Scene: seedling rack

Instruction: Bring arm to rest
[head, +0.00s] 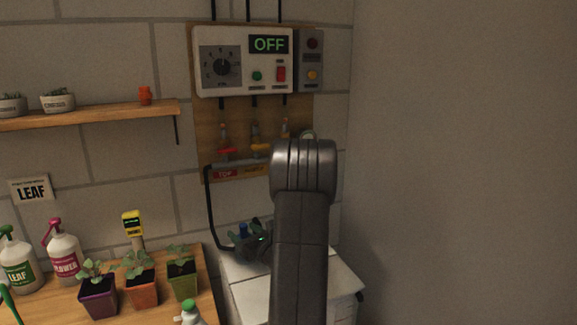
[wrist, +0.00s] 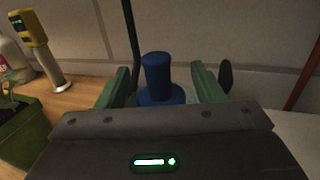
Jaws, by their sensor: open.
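My gripper (head: 252,240) is low over the white cabinet in the head view, partly behind my own dark arm. In the wrist view, its two green fingers (wrist: 161,80) are open and spread apart. A blue knob-like piece with a wider base (wrist: 157,80) stands upright between and beyond them, with gaps showing on both sides. Its top shows as a small blue spot in the head view (head: 243,229). Its lower part is hidden by my gripper body.
The white cabinet (head: 328,272) stands below a wall panel reading OFF (head: 270,45). A black hose (head: 210,215) hangs beside my gripper. Left, a wooden bench (head: 205,300) holds potted seedlings (head: 141,290), spray bottles (head: 64,250) and a yellow meter (head: 133,224). The right wall is bare.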

